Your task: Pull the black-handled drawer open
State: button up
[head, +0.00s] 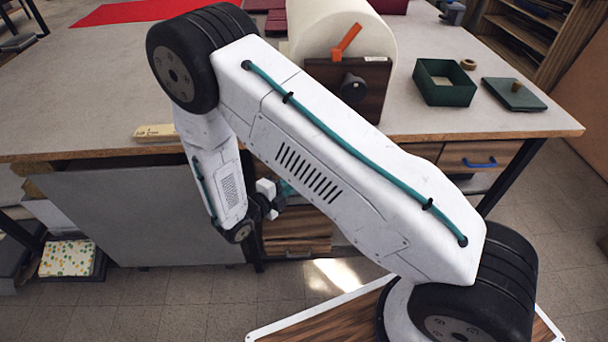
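My gripper (284,192) is small in the head view, under the front edge of the table and close to the wooden drawer fronts. Its fingers are partly covered by my white arm, so I cannot see whether they are open or touching anything. A wooden drawer front with a blue handle (480,162) shows to the right under the tabletop. Lower wooden fronts (297,228) show just below my gripper. No black drawer handle is visible; my arm covers much of the drawer area.
A grey panel (150,215) hangs left of my gripper. On the table (440,122) are an open green box (444,92), its lid (514,94), a tape ring (468,64), a wooden block with a black knob (376,98), and a white roll (322,22). Table legs flank the drawers.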

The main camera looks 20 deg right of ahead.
jog(key=x, duration=0.6)
jog(key=shift+s, duration=0.1)
grip_shut()
jog(key=shift+s, duration=0.15)
